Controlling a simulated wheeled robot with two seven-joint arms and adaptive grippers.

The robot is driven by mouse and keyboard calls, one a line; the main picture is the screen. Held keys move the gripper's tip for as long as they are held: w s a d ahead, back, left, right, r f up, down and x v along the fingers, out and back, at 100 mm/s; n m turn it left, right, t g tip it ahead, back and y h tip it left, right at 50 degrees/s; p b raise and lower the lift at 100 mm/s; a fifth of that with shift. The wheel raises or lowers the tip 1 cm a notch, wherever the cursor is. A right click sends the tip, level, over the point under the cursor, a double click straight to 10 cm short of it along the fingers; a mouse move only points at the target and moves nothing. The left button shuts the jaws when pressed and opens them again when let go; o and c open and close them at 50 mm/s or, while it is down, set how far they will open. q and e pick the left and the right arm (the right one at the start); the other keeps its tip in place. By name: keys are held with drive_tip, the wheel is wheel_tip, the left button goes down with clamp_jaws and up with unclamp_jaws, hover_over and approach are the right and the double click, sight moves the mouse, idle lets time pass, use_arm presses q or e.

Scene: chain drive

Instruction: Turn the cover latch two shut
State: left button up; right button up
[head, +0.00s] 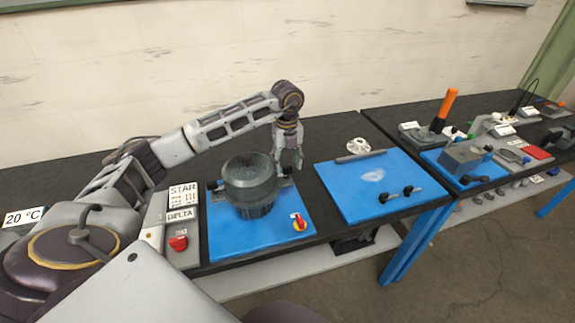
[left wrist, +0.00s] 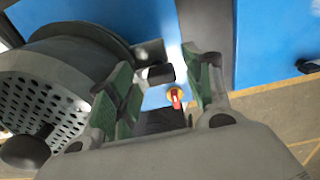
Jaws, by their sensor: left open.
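A dark grey motor (head: 248,183) with a round perforated cover stands on a blue mat (head: 225,235). The perforated cover (left wrist: 50,105) also shows in the left wrist view. A black latch-like knob (left wrist: 160,73) sits at its side, between the open fingers of my left gripper (left wrist: 160,88). A second black knob (left wrist: 25,152) is at the cover's other side. I cannot tell which is latch two. In the head view my left gripper (head: 289,163) is pointed down at the motor's right side. Contact with the knob cannot be told. My right gripper is not in view.
A red-yellow rotary switch (head: 298,222) stands at the mat's front right. A control box (head: 183,225) with a red knob is at the left. The black table behind the motor is clear.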

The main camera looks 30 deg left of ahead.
use_arm(q)
drive_tip(key=shift+r, duration=3.15)
drive_tip(key=shift+d, duration=0.1)
